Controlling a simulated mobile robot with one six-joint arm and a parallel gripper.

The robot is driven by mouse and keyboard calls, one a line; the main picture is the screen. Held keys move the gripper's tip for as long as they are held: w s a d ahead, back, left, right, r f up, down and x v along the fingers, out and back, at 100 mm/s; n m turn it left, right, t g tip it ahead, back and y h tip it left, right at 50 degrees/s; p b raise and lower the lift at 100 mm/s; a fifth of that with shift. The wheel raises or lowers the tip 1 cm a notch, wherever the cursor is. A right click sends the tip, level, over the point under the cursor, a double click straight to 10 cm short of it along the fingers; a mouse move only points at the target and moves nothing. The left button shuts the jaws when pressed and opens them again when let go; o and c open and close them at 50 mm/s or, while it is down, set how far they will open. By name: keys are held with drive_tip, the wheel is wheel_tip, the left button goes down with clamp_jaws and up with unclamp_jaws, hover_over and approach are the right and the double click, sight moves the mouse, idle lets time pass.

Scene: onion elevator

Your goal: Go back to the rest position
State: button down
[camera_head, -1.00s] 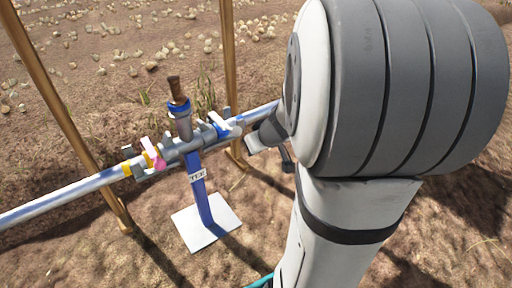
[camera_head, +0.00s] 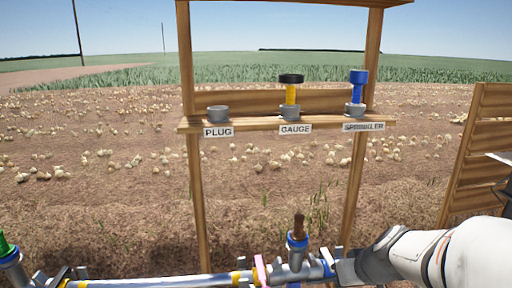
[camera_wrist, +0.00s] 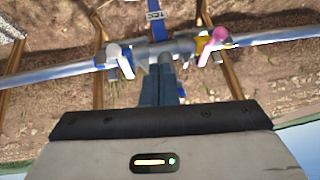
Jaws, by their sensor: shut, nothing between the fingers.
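My gripper (camera_head: 345,268) is at the lower right in the head view, beside the pipe fitting. In the wrist view its fingers (camera_wrist: 161,78) are together with nothing between them, pointing toward the pipe. The pipe (camera_head: 160,282) carries a tee fitting (camera_head: 296,262) with a blue collar and a brown plug (camera_head: 299,226) standing upright in it. A pink lever (camera_head: 260,270) sits left of the tee and also shows in the wrist view (camera_wrist: 214,38). I cannot tell whether my fingertips touch the fitting.
A wooden shelf (camera_head: 260,122) stands behind the pipe. Its PLUG holder (camera_head: 218,113) is empty; a yellow-black gauge (camera_head: 290,90) and blue sprinkler (camera_head: 358,85) stand in theirs. A slatted wooden structure (camera_head: 480,150) is at right. A green-topped fitting (camera_head: 6,247) is far left.

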drive_tip(key=s+a+r+g+p, duration=0.1)
drive_tip(key=s+r+p, duration=0.3)
drive_tip(key=r+p, duration=0.4)
drive_tip(key=s+a+r+m+g+h+p, duration=0.1)
drive_tip(key=s+a+r+p, duration=0.1)
drive_tip(key=r+p, duration=0.7)
drive_tip(key=s+a+r+g+h+p, duration=0.1)
drive_tip(key=s+r+p, duration=0.4)
drive_tip(key=r, duration=0.8)
drive_tip(key=a+p, duration=0.1)
drive_tip(key=p, duration=0.2)
drive_tip(key=shift+s+a, duration=0.15)
drive_tip(key=shift+s, duration=0.15)
